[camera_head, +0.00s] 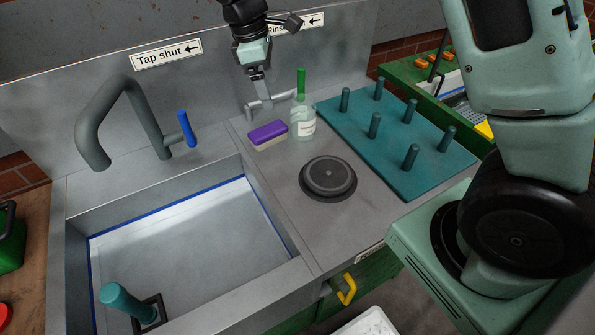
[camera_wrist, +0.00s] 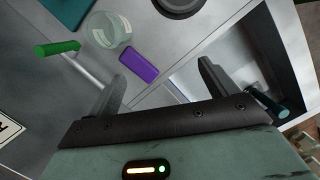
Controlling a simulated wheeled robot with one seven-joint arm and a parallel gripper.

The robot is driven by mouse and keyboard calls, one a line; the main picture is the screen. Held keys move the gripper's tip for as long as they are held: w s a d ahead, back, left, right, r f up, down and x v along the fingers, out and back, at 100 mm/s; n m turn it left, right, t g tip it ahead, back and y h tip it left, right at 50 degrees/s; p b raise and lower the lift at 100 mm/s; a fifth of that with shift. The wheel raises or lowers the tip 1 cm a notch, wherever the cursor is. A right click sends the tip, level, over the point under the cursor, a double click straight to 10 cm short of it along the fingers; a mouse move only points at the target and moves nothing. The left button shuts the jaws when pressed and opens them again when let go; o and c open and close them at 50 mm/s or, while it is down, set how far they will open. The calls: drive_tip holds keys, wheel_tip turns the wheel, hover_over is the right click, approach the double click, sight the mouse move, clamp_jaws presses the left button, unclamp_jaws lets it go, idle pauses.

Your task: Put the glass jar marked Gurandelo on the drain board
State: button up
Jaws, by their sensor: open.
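A clear glass jar (camera_head: 302,124) with a pale label stands on the steel counter by the wall, just left of the drain board; the label's writing is too small to read. The jar also shows in the wrist view (camera_wrist: 108,31), seen from above. The drain board (camera_head: 396,160) is a teal slab with several upright pegs, and nothing rests on it. A corner of it shows in the wrist view (camera_wrist: 66,12). My gripper (camera_head: 259,75) is open and empty, above and left of the jar, near the wall. Its two fingers show in the wrist view (camera_wrist: 162,78), apart from the jar.
A purple sponge (camera_head: 268,134) lies left of the jar. A rinser with a green lever (camera_head: 301,84) stands close behind it. A dark round disc (camera_head: 328,178) sits in front. The sink (camera_head: 190,250) and tap (camera_head: 135,120) are left.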

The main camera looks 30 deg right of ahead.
drive_tip(key=s+a+r+m+y, duration=0.1)
drive_tip(key=s+a+r, duration=0.1)
drive_tip(key=s+a, duration=0.5)
drive_tip(key=s+a+r+m+y, duration=0.1)
drive_tip(key=s+a+r, duration=0.15)
drive_tip(key=s, duration=0.85)
drive_tip(key=s+f+m+t, duration=0.1)
drive_tip(key=s+f+m, duration=0.1)
drive_tip(key=s, duration=0.9)
drive_tip(key=shift+s+y, duration=0.25)
drive_tip(key=shift+y, duration=0.05)
